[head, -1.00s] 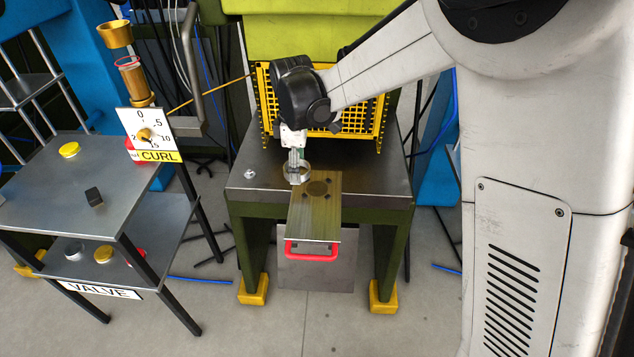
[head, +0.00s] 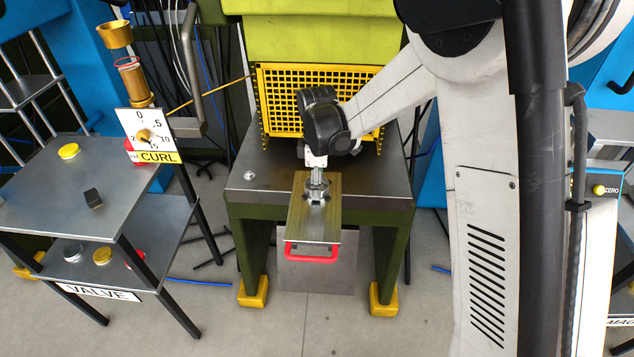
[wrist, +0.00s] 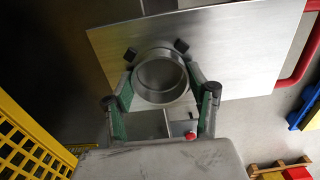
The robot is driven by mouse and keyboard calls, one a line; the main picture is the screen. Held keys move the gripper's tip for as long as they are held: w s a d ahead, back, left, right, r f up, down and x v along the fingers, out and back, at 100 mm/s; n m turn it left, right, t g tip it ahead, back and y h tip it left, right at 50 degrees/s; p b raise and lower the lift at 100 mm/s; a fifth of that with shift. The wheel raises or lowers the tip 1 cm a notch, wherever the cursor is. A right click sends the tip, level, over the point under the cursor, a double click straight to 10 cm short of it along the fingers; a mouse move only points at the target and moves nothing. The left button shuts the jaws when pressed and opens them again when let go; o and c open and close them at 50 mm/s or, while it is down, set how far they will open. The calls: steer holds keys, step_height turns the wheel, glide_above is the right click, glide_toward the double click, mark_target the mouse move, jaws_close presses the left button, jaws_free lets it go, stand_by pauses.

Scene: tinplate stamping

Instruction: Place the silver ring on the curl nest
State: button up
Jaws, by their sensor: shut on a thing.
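The silver ring (wrist: 162,100) is between the two green-padded fingers of my gripper (wrist: 160,82) in the wrist view, with my gripper shut on its outside. In the head view my gripper (head: 318,186) and the ring (head: 319,198) are over the sliding metal plate (head: 312,228) with the red handle. The curl nest shows in the wrist view as black pegs (wrist: 181,45) around a round spot. The ring lies over that spot, inside the visible pegs. I cannot tell whether it touches the plate. Other pegs are hidden by my gripper.
The plate lies on the green press bench (head: 385,193), below a yellow guard grid (head: 285,95). A two-level side table (head: 60,205) with several caps stands at the left. The CURL dial (head: 150,135) stands beside it.

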steer(key=shift+f, duration=0.2)
steer(key=o, duration=0.8)
steer(key=shift+c, duration=0.2)
steer(key=shift+r, duration=0.2)
